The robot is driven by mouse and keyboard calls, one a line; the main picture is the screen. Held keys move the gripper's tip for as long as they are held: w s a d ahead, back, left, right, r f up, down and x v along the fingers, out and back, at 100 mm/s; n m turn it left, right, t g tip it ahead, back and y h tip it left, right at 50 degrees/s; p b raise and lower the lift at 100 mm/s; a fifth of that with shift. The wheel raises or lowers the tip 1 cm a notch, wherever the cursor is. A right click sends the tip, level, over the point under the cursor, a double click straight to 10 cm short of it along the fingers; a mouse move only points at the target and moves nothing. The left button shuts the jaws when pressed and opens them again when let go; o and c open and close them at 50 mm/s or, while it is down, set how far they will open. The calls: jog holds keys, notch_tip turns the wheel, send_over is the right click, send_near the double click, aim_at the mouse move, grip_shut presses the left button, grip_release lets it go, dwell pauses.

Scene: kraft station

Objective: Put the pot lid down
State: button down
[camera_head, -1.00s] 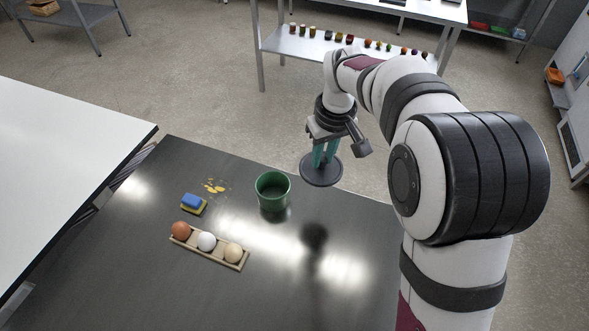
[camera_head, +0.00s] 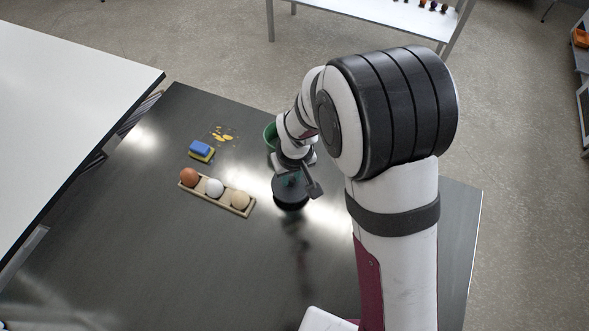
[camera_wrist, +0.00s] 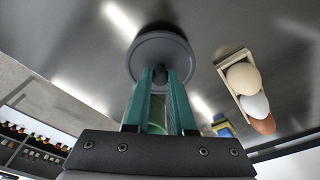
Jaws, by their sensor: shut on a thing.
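The dark round pot lid (camera_head: 291,194) is in my gripper (camera_head: 290,178), to the right of the egg holder in the head view. In the wrist view, the teal fingers of my gripper (camera_wrist: 160,82) are shut on the knob of the lid (camera_wrist: 148,48). The lid appears to hang above the dark table, but the height of the gap is hard to tell. The green pot (camera_head: 270,134) stands behind my arm and is mostly hidden in the head view. A strip of green also shows between the fingers in the wrist view.
A wooden holder (camera_head: 227,206) bears three eggs. A blue and yellow sponge (camera_head: 201,151) and yellow spots (camera_head: 222,136) lie farther back. The dark table (camera_head: 180,270) is clear in front. A white table (camera_head: 60,110) stands at the left.

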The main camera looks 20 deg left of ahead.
aim_at(295, 192)
jog(key=shift+f, duration=1.1)
jog(key=shift+f, duration=0.1)
jog(key=c, duration=0.8)
grip_release()
jog(key=shift+o, duration=0.2)
notch_tip(295, 192, up, 12)
jog(key=s+d, duration=0.1)
jog(key=d, duration=0.1)
jog(key=s+d+r+m, duration=0.2)
jog(key=d+r+m, duration=0.25)
jog(key=d, duration=0.35)
jog(key=s+d+r+m+g, duration=0.1)
jog(key=s+d+r+m, duration=0.2)
jog(key=s+d+m, duration=0.7)
jog(key=s+d, duration=0.2)
jog(key=s, duration=0.2)
jog(key=shift+d+r+y, duration=0.25)
jog(key=shift+y, duration=0.05)
